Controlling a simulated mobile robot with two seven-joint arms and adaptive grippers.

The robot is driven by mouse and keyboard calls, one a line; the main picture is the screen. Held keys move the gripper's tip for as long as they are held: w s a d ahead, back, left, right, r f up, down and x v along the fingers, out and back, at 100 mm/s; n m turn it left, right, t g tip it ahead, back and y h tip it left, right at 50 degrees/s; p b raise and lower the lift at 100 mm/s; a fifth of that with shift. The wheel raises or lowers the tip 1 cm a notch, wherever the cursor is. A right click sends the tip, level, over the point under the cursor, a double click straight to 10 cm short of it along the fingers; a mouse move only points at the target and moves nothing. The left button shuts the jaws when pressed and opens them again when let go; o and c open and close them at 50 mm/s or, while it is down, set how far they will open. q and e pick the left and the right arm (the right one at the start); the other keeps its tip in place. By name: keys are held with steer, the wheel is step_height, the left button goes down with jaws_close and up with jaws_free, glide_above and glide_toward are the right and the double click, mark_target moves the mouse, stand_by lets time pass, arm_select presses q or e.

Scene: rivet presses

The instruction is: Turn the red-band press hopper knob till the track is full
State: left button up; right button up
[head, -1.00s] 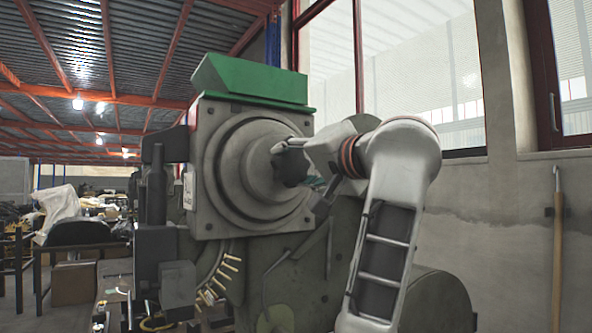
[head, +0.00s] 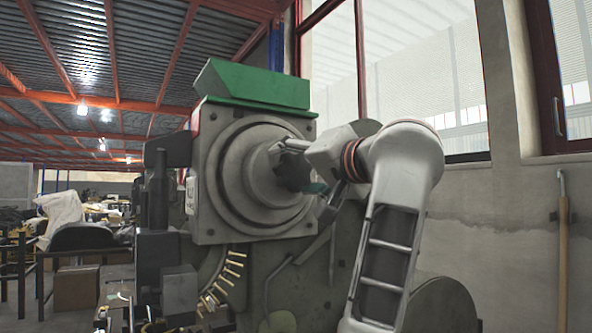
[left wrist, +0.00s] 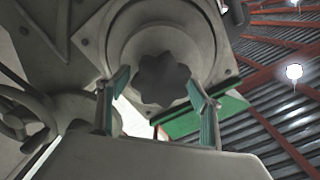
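The press hopper is a round grey drum (head: 232,170) on a square plate under a green top (head: 252,84). A small red strip (head: 194,117) shows at the plate's upper left edge. The dark lobed knob (head: 292,173) sits at the drum's centre, partly hidden by my left gripper (head: 298,164). In the left wrist view the knob (left wrist: 163,80) lies between my left gripper's two spread fingers (left wrist: 158,86); I cannot tell whether they touch it. Brass rivets (head: 229,272) line the curved track (head: 213,268) below. My right gripper is not in view.
Dark press parts (head: 158,205) stand left of the hopper. A grey wall with windows (head: 425,75) is behind, with a wooden-handled tool (head: 563,240) at the right. A cluttered bench area (head: 75,235) lies at the far left.

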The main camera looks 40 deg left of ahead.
mark_target(296, 154)
arm_select(q)
step_height(296, 154, up, 8)
steer(key=shift+s+r, duration=0.15)
steer(key=shift+r, duration=0.85)
